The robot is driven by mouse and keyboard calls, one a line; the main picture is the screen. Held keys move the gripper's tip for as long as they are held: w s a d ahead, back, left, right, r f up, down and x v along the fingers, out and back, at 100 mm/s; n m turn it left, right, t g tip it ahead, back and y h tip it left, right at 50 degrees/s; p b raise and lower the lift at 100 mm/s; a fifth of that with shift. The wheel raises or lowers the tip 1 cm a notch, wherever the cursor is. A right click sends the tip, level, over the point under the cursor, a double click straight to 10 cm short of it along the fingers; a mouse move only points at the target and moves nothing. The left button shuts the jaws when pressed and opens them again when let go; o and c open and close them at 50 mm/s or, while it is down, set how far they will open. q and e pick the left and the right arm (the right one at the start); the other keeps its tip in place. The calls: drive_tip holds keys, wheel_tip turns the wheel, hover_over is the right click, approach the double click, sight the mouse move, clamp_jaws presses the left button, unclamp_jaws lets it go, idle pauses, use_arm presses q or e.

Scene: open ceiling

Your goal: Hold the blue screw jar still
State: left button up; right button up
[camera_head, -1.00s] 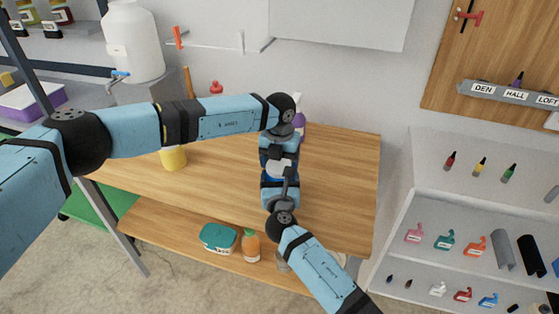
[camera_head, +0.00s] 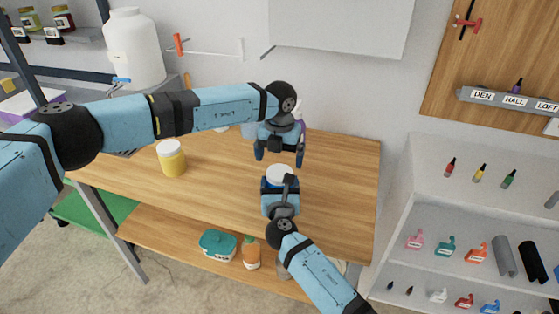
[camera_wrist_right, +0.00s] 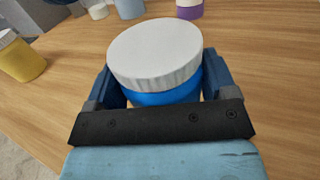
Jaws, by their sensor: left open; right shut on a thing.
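The blue screw jar (camera_wrist_right: 166,98) has a white ribbed lid (camera_wrist_right: 155,53) and stands upright on the wooden table. In the head view its white lid (camera_head: 280,174) shows above my right gripper. My right gripper (camera_head: 281,184) is shut on the jar, with one finger on each side of its body; it also shows in the right wrist view (camera_wrist_right: 162,82). My left gripper (camera_head: 279,158) is open and empty, pointing down just behind the jar, apart from the lid. Most of the jar body is hidden by my right gripper in the head view.
A yellow jar (camera_head: 172,160) with a white lid stands on the table (camera_head: 340,190) to the left. A purple item (camera_wrist_right: 189,9) and pale containers stand behind. The table's right side is clear.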

sight(280, 172)
use_arm(q)
drive_tip(key=shift+c, duration=0.3)
drive_tip(key=n, duration=0.1)
drive_tip(key=r+n, duration=0.1)
drive_tip(key=n, duration=0.1)
drive_tip(key=shift+d+r, duration=0.15)
drive_tip(key=shift+r, duration=0.05)
wheel_tip(280, 172, up, 2)
drive_tip(key=n, duration=0.5)
drive_tip(key=shift+r+n, duration=0.15)
drive_tip(key=shift+n, duration=0.15)
drive_tip(key=shift+f, duration=4.05)
